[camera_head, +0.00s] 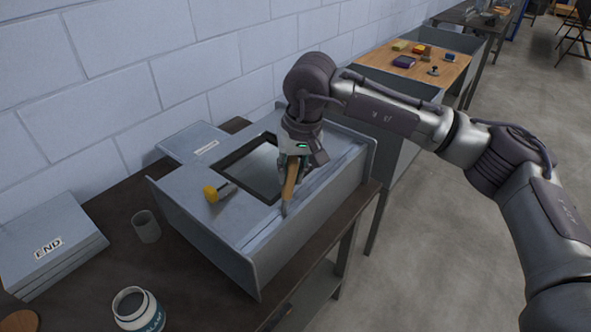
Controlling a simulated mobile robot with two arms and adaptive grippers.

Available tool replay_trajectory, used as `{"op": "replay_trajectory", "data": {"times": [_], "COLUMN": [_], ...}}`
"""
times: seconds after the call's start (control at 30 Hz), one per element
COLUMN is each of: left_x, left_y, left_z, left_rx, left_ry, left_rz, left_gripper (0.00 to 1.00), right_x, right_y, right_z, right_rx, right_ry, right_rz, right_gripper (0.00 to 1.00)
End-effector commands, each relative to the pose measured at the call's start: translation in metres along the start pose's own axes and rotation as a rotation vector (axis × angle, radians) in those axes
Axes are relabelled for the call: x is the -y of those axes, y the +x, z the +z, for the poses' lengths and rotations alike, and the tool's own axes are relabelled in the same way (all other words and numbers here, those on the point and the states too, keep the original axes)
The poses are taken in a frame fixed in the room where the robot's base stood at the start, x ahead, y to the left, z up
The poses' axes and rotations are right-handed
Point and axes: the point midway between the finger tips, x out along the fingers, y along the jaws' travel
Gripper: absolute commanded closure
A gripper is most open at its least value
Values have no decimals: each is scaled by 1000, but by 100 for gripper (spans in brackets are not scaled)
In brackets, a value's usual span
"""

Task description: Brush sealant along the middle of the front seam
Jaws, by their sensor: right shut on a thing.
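The grey sheet-metal duct (310,232) lies on the dark workbench, with raised end flanges and a rectangular opening in its top. The front seam (322,190) runs along the duct's upper front edge. My right gripper (292,160) is above that edge, shut on a brush (289,183) with a wooden handle. The brush points down, and its tip is at or just over the middle of the seam; I cannot tell whether it touches. An open white jar (138,310) with a partly readable label stands at the front left of the bench. My left gripper is out of view.
A yellow-handled tool (210,192) lies on the duct's top. A grey cup (146,226) and stacked panels marked END (48,247) stand at left. A flat labelled panel (197,142) lies behind. Another table (448,78) with small coloured items is at back right. Floor at right is clear.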

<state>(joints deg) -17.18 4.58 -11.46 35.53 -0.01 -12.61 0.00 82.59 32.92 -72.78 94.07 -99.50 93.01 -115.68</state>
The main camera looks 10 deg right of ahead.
Motion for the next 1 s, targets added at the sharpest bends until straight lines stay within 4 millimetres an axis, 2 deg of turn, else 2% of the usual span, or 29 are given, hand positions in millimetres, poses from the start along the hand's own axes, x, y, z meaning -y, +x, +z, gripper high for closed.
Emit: {"op": "replay_trajectory", "data": {"times": [0.23, 0.67, 1.0], "left_x": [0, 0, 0], "left_y": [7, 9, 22], "left_z": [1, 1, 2], "left_rx": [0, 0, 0], "left_ry": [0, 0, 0], "left_rz": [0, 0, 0], "left_gripper": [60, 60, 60], "right_x": [13, 16, 31], "right_y": [0, -1, 2], "right_z": [11, 12, 28], "right_rx": [1, -2, -3], "right_ry": [-1, -1, -2], "right_rz": [0, -1, -2], "right_gripper": [100, 100, 100]}}
